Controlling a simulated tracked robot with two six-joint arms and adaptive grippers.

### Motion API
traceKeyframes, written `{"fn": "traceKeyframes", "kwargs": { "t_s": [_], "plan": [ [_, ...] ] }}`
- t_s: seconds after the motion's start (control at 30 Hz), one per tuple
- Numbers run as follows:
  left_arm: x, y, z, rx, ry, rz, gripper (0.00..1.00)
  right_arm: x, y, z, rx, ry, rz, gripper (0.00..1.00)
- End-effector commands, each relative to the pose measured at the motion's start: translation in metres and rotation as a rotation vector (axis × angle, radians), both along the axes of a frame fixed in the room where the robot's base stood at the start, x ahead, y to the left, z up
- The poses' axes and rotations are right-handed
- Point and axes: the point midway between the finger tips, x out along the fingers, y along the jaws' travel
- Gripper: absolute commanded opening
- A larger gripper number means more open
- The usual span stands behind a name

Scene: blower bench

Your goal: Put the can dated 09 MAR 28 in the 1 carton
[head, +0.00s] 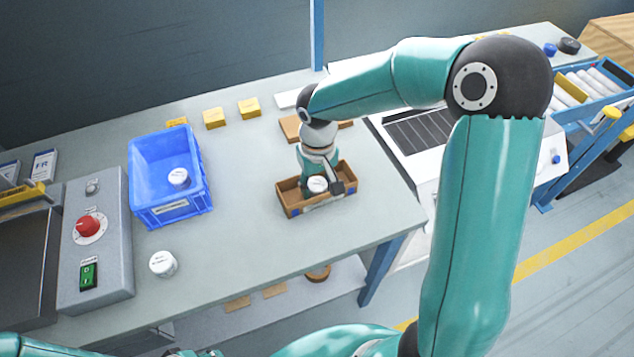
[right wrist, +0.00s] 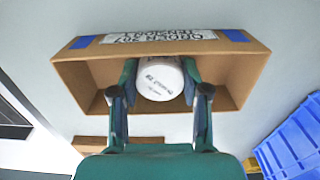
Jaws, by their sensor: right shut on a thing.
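An open brown carton (head: 330,203) stands on the bench, with a label and blue tape on its side; it also fills the upper right wrist view (right wrist: 85,80). My right gripper (head: 322,184) reaches down into it and is shut on a white can (head: 317,184). In the right wrist view the can (right wrist: 160,78) sits between both fingers, inside the carton walls; its small print is not legible. A second white can (head: 162,263) stands on the bench near the front edge.
A control box (head: 95,240) with a red knob stands at the left. Several yellow blocks (head: 214,118) lie along the back. A white machine (head: 415,150) adjoins the bench at the right. Bare bench lies between crate and carton.

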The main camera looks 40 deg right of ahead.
Motion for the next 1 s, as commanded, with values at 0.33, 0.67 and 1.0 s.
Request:
{"fn": "traceKeyframes", "kwargs": {
  "t_s": [0.33,0.67,1.0],
  "plan": [
    [0.000,0.000,0.000,0.000,0.000,0.000,0.35,0.000,0.000,0.000,0.000,0.000,0.000,0.75],
    [0.000,0.000,0.001,0.000,0.000,0.000,0.35,0.001,0.000,0.004,0.000,-0.002,0.000,0.75],
    [0.000,0.000,0.001,0.000,0.000,0.000,0.35,0.002,0.000,0.058,0.000,-0.006,-0.001,0.75]
  ]
}}
